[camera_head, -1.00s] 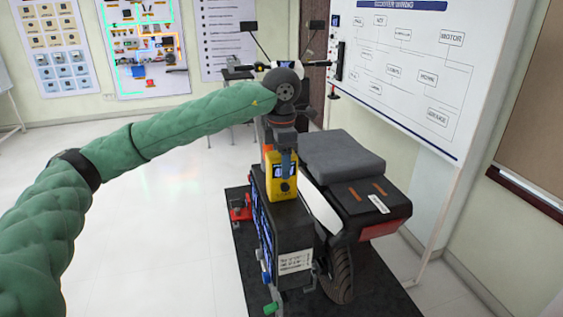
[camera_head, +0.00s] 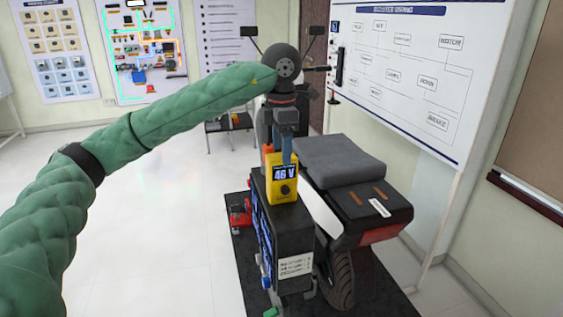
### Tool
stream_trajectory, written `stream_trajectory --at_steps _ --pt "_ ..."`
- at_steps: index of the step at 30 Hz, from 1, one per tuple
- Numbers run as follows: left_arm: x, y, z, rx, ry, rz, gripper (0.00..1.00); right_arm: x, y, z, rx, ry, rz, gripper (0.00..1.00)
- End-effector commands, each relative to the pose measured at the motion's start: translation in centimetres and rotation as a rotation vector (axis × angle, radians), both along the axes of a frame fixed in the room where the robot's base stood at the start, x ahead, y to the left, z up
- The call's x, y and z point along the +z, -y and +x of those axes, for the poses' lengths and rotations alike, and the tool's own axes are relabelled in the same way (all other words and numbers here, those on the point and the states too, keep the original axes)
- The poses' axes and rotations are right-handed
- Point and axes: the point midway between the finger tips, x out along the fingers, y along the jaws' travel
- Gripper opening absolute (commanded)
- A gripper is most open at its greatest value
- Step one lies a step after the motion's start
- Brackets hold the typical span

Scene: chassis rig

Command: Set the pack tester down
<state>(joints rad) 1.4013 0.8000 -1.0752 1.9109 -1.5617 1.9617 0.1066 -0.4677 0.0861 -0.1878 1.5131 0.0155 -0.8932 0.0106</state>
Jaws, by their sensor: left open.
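The pack tester (camera_head: 283,184), a yellow handheld meter whose display reads 46 V, stands upright on top of the black battery pack (camera_head: 290,233). My left gripper (camera_head: 286,152) is just above the tester, with blue fingers reaching down by its top. The gripper is open; whether its fingers still touch the tester cannot be told. My right gripper is not in view.
A scooter with a grey seat (camera_head: 340,160) stands right of the pack on a dark mat (camera_head: 385,292). A red clamp-like part (camera_head: 240,214) is left of the pack. A whiteboard (camera_head: 405,70) stands at the right. The floor at left is clear.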

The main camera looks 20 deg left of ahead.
Motion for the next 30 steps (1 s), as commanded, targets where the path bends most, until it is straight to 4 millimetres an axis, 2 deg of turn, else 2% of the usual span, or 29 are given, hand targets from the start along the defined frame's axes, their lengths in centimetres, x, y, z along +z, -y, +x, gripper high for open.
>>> stream_trajectory --at_steps 6,12,18,30 --pt "3.7 0.0 0.0 0.000 0.003 -0.001 0.67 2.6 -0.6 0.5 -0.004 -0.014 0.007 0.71" --pt "5.8 0.0 0.0 0.000 0.002 0.000 0.67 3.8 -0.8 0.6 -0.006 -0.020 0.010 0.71" --pt "6.8 0.0 0.0 -0.001 0.001 -0.001 0.67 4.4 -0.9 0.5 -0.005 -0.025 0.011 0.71" --pt "7.1 0.0 0.0 0.000 0.000 0.000 0.67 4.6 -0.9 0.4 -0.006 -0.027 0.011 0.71"
